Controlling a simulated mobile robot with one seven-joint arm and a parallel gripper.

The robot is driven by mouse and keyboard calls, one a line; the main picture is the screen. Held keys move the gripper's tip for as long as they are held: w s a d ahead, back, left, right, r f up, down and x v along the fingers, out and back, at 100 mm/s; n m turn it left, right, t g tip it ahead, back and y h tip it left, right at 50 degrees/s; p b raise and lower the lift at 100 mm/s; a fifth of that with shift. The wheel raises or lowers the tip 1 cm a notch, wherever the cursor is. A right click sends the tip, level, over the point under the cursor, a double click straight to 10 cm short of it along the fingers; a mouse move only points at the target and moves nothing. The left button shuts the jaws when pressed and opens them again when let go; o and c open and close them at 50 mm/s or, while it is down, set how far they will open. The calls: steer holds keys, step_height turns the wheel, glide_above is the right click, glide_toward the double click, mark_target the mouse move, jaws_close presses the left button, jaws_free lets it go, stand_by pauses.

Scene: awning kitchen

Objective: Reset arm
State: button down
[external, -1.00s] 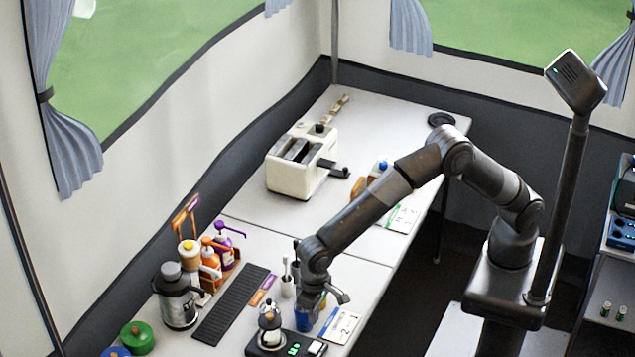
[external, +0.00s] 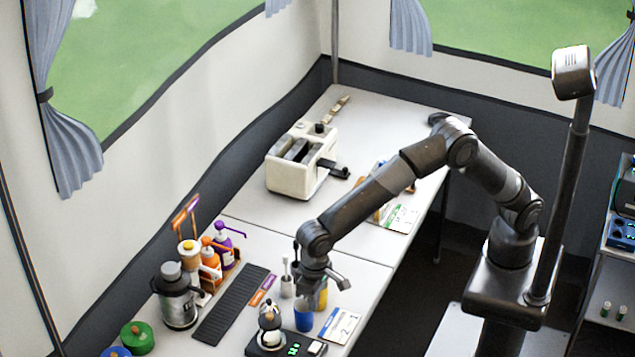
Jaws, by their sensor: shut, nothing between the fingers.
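My gripper (external: 314,297) hangs at the end of my arm, pointing down over the near table. It is small in the picture, and its fingers are partly lost against the cups below. A blue cup (external: 304,316) stands just below and left of it. A yellow object (external: 321,293) shows right beside the gripper, partly hidden behind it. I cannot tell whether the gripper touches either one. It holds nothing that I can see.
A digital scale (external: 286,345) with a small pot (external: 270,318) stands in front. A card (external: 340,326) lies to the right. A black mat (external: 232,304), a steel jug (external: 177,296) and several bottles (external: 224,247) are on the left. A white toaster (external: 298,163) stands on the far table.

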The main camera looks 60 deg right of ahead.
steer(key=w+d+r+t, duration=0.1)
steer(key=d+r, duration=0.5)
steer(key=d, duration=0.4)
steer(key=d+r+y, duration=0.1)
steer(key=d+r, duration=0.4)
steer(key=d, duration=0.5)
steer(key=w+d+r+t, duration=0.1)
steer(key=d+r, duration=0.5)
steer(key=d, duration=0.4)
steer(key=s+d+t, duration=0.1)
steer(key=s+d, duration=0.8)
steer(key=d, duration=0.2)
steer(key=s+d+f+t+h, duration=0.1)
steer(key=s+d+t, duration=0.1)
steer(key=s+d, duration=0.7)
steer(key=d, duration=0.3)
steer(key=shift+s+d+f, duration=0.15)
steer(key=shift+s+f, duration=0.05)
steer(key=shift+f, duration=0.1)
steer(key=c, duration=2.2)
jaws_free()
